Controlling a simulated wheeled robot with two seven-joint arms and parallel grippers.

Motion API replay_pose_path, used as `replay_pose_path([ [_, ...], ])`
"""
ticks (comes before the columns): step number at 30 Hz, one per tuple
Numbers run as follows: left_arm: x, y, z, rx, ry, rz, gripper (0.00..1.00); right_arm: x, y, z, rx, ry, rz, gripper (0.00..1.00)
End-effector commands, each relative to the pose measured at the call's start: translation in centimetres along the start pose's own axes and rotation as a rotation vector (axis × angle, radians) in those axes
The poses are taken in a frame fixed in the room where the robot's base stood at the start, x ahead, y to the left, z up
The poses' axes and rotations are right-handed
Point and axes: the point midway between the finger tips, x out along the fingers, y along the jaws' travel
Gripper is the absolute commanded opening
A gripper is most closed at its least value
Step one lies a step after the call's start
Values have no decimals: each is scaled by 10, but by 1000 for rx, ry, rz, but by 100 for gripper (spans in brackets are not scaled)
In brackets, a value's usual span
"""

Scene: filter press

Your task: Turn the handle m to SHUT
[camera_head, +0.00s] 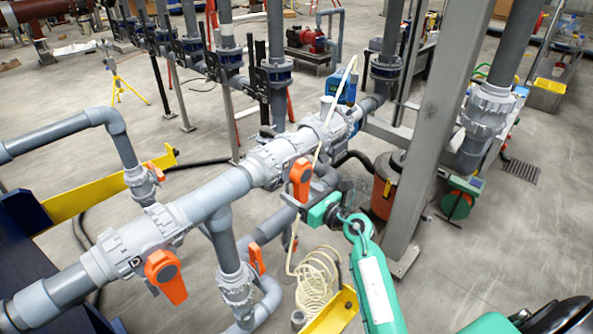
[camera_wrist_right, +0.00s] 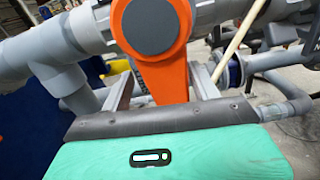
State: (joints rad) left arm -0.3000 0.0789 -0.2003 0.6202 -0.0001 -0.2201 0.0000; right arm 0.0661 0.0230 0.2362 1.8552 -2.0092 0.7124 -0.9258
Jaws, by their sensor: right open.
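An orange valve handle (camera_head: 300,177) sits on the grey pipe valve (camera_head: 268,163) in the middle of the head view. It hangs with its narrow end pointing down. I can read no letter m or SHUT mark on it. My right gripper (camera_head: 296,203), with its green body, is at the lower end of this handle. In the right wrist view the handle (camera_wrist_right: 150,45) has a dark round cap, and its tapered end reaches between the two grey fingers of my right gripper (camera_wrist_right: 162,85). The fingers are apart on either side of it. My left gripper is not seen.
Another orange handle (camera_head: 166,276) is on the same pipe at the lower left, with smaller ones (camera_head: 256,258) on lower branches. A cream coiled hose (camera_head: 316,280) hangs below my right gripper. A grey steel post (camera_head: 436,130) stands to the right. Open floor lies further right.

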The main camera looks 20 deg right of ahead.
Motion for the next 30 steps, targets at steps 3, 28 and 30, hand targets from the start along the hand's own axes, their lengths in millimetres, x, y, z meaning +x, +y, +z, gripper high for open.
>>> replay_pose_path([
  [3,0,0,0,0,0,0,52,-2,-1,1,-2,0,-2,62],
  [28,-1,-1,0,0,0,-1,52,-70,-1,2,-3,-3,-3,62],
  [30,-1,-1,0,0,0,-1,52,-70,-1,2,-3,-3,-3,62],
])
